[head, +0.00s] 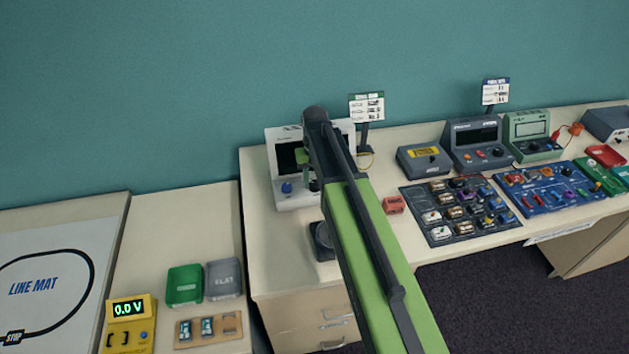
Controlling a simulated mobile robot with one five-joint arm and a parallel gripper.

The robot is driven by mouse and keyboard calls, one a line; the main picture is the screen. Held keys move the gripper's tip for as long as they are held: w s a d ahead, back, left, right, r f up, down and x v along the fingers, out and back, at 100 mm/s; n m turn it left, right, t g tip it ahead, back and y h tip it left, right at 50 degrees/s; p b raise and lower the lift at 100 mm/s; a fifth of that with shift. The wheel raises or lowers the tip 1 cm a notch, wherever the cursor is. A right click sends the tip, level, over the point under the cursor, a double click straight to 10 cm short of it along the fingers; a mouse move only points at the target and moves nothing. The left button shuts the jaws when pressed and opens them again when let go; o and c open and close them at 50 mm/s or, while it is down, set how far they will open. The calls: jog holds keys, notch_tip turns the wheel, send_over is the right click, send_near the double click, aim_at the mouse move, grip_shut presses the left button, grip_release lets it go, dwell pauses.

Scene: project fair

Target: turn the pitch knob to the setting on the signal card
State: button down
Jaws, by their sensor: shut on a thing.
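A white device (297,201) with a dark screen stands on the bench behind the end of my arm. A blue knob (287,188) shows at its lower left front. My gripper (313,184) is at the front of this device, right of the blue knob, and is shut on what seems to be the pitch knob. My arm hides that knob and its pointer. A card with a green header (366,107) stands on a post right of the device. Another card with a blue header (495,92) stands farther right. The print on both is too small to read.
A dark box (322,241) stands near the front edge, close to my arm. A red block (394,205), a dark parts board (436,232) and several instruments (478,145) lie to the right. A lower table at left holds a line mat (44,270) and a yellow meter (129,325).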

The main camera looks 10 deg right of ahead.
aim_at(315, 183)
jog(key=shift+m, duration=0.9)
jog(key=c, duration=0.9)
grip_release()
jog(key=shift+c, duration=0.2)
jog(key=shift+r, duration=0.1)
notch_tip(315, 183, up, 17)
jog(key=p, duration=1.7)
